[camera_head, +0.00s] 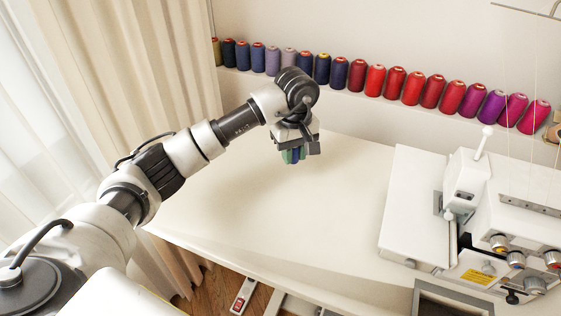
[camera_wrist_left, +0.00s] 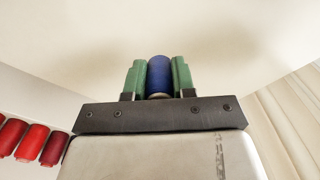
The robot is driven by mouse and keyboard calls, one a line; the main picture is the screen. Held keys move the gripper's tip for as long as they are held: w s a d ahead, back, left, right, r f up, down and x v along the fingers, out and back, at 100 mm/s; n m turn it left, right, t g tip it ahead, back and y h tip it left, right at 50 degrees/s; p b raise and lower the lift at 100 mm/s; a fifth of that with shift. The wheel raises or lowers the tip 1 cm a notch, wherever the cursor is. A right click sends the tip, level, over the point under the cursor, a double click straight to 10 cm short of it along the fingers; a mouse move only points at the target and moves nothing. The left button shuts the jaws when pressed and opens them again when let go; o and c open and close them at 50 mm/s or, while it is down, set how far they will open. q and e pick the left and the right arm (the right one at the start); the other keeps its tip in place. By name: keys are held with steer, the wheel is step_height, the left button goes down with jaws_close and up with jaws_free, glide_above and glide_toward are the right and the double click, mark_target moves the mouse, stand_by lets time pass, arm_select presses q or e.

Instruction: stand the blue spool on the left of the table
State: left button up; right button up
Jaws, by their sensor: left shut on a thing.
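My left gripper (camera_head: 294,156) hangs over the back part of the white table (camera_head: 240,205) in the head view. It is shut on the blue spool (camera_wrist_left: 159,75), which shows between the two green fingers in the left wrist view. In the head view only a small blue part of the spool (camera_head: 295,155) shows below the gripper, between the green fingers. I cannot tell whether the spool touches the table. My right gripper is in neither view.
A row of many-coloured spools (camera_head: 376,80) stands on a ledge along the back wall. A white sewing machine (camera_head: 490,210) occupies the table's right side. Beige curtains (camera_head: 140,80) hang at the left. The left and middle of the table are clear.

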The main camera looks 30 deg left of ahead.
arm_select(q)
steer(key=p, duration=0.2)
glide_above(248, 188)
step_height(248, 188, down, 6)
steer(key=shift+f, duration=0.15)
step_height(248, 188, down, 4)
steer(key=shift+r, duration=0.1)
steer(key=shift+f, duration=0.3)
steer(key=o, duration=0.9)
